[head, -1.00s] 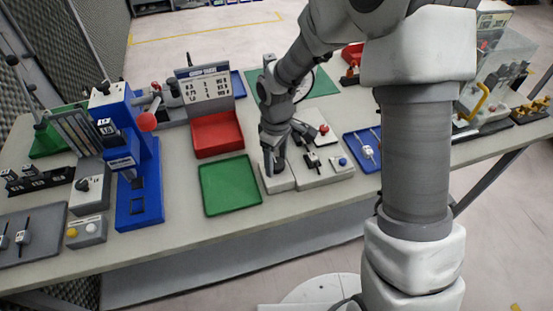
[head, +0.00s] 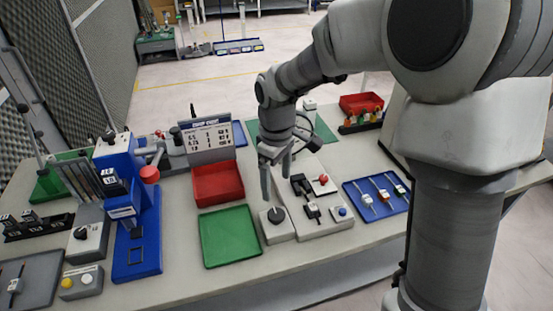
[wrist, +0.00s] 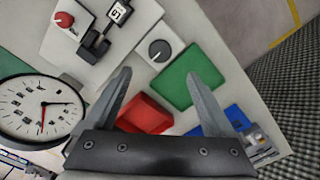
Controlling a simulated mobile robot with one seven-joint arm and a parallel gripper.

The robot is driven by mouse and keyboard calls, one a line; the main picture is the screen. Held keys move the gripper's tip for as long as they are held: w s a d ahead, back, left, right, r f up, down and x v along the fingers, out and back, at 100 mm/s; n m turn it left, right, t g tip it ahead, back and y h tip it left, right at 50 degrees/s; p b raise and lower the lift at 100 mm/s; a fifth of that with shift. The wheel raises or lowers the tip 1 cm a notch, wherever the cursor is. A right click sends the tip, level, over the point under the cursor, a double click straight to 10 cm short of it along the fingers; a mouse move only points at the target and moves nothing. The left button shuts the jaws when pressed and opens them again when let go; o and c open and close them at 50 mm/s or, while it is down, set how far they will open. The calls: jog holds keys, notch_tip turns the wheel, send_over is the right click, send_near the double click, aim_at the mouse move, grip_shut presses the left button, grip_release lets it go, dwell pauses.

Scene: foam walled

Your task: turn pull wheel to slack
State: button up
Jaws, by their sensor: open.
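The round dark knob, which I take to be the pull wheel (head: 275,214), sits on a small light grey block at the left end of a grey fixture. It also shows in the wrist view (wrist: 160,50), with a pale mark on its face; I cannot read its setting. My gripper (head: 277,180) is open and empty above the knob, apart from it. In the wrist view its spread fingers (wrist: 158,76) point towards the block. The fixture (head: 322,221) carries a red knob (head: 323,179), dark clamps and a blue button.
A round gauge (wrist: 42,108) stands close beside my gripper. A green tray (head: 230,236) and red bin (head: 218,184) lie left of the knob, with a blue press (head: 140,225) beyond. A blue tray (head: 377,197) with several tools is at the right.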

notch_tip(320, 180, up, 6)
jog(key=shift+f, duration=0.1)
dwell(0.4)
jog(key=s+d+r+m+t, duration=0.2)
jog(key=s+d+r+m, duration=0.2)
jog(key=s, duration=0.5)
jog(key=s+d+r+m+t, duration=0.3)
jog(key=s+d+r+m, duration=0.1)
jog(key=s+d+m, duration=0.3)
jog(key=s+d, duration=0.1)
jog(key=s, duration=0.1)
jog(key=shift+s+d+r+t, duration=0.3)
jog(key=shift+s+d, duration=0.05)
jog(key=shift+s, duration=0.05)
jog(key=shift+c, duration=0.2)
dwell(0.6)
